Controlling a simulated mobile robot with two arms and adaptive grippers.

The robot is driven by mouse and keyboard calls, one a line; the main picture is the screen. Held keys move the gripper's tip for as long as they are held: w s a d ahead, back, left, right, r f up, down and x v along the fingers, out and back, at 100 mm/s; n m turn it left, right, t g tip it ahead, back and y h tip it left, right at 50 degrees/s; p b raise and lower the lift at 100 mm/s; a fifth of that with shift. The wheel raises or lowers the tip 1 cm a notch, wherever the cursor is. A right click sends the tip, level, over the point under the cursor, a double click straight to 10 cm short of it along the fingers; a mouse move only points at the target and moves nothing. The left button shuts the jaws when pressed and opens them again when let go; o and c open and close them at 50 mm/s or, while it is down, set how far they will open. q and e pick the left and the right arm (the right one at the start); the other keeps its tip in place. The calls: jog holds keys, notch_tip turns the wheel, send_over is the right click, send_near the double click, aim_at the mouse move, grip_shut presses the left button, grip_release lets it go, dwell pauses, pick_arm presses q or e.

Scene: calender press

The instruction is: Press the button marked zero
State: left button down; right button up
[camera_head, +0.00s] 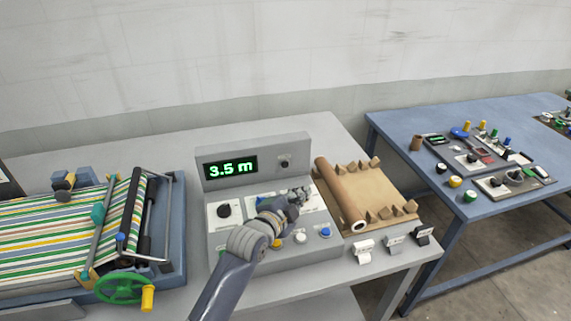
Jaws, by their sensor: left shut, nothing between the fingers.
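The grey control box (247,150) stands on the table with a green display (231,168) reading "3.5 m". Its sloped front carries a black knob (224,211) on a white plate. Along its lower front are a yellowish button (276,243), a white button (300,238) and a blue button (325,231). The markings are too small to read, so I cannot tell which is zero. My left gripper (302,194) is shut and empty, over the upper right of the sloped panel, behind the button row. My left arm hides part of the panel. My right gripper is not in view.
A striped fabric machine with a green handwheel (122,287) stands left of the box. Small labelled blocks (394,243) sit near the table's front edge. A blue table (400,125) with more controls stands farther right.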

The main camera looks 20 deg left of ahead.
aim_at(285, 165)
pick_arm(q)
jog(key=shift+w+a+f, duration=0.1)
jog(key=shift+w, duration=0.05)
jog(key=shift+w+a+f+b, duration=0.15)
jog(key=shift+w+b, duration=0.15)
jog(key=w+a+b, duration=0.2)
jog(key=shift+w, duration=0.4)
jog(key=w+a, duration=0.1)
jog(key=w+b, duration=0.1)
jog(key=shift+w+a, duration=0.35)
jog(key=shift+w, duration=0.05)
jog(key=shift+w+a+b, duration=0.2)
jog(key=shift+w+b, duration=0.1)
jog(key=shift+b, duration=0.1)
jog(key=shift+w+a, duration=0.2)
jog(key=shift+w, duration=0.05)
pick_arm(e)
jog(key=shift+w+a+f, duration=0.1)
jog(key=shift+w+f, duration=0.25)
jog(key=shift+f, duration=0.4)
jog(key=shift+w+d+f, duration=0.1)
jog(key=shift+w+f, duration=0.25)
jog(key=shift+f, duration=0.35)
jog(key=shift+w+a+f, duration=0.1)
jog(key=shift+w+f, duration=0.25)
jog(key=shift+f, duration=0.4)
pick_arm(q)
jog(key=shift+w+a, duration=0.1)
